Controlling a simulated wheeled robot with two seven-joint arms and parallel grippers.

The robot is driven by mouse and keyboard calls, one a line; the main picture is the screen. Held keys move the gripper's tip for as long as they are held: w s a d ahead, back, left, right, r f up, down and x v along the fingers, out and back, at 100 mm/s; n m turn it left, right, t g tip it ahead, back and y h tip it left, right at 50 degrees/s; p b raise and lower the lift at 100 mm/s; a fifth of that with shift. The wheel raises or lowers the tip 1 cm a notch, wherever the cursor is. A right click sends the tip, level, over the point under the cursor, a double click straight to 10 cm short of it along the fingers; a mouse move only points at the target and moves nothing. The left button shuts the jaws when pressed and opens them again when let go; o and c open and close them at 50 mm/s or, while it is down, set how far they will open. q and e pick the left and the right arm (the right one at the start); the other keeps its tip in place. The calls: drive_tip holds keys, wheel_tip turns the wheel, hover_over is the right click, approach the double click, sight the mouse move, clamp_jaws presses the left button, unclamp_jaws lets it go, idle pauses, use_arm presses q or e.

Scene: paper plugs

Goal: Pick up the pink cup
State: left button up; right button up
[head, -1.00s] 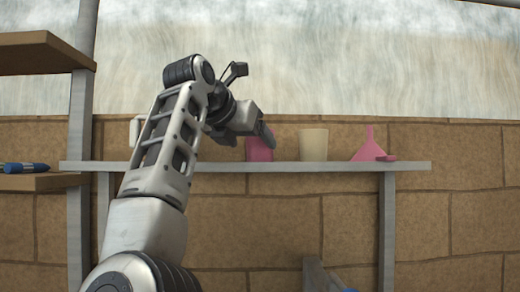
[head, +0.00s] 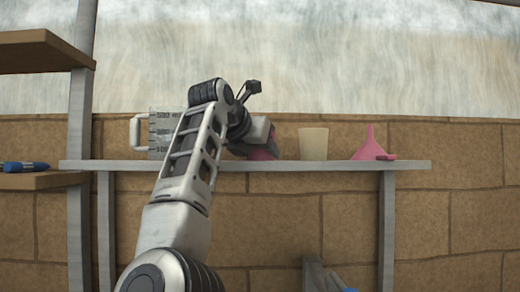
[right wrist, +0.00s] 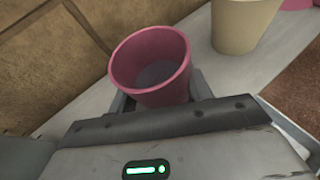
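The pink cup (head: 262,153) stands on the grey shelf (head: 340,166), partly hidden by my right gripper (head: 258,142) in the head view. In the right wrist view, the pink cup (right wrist: 152,62) shows its open, empty mouth close in front of my right gripper (right wrist: 160,97). Dark finger parts show on both sides of the cup's lower body. I cannot tell whether they press on it. My left gripper is not in view.
A beige cup (head: 313,144) stands just right of the pink cup. A pink funnel (head: 370,149) is further right. A clear measuring jug (head: 158,130) stands left, partly behind my arm. A brick wall (head: 450,150) is behind. A blue item (head: 25,167) lies on the side shelf.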

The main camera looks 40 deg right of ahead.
drive_tip(key=shift+r, duration=0.6)
use_arm(q)
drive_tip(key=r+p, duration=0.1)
drive_tip(key=p, duration=0.3)
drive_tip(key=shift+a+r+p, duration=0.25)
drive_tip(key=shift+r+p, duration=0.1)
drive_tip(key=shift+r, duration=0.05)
use_arm(e)
drive_tip(key=s+a+r, duration=0.1)
drive_tip(key=a+r, duration=1.1)
drive_tip(key=a, duration=0.2)
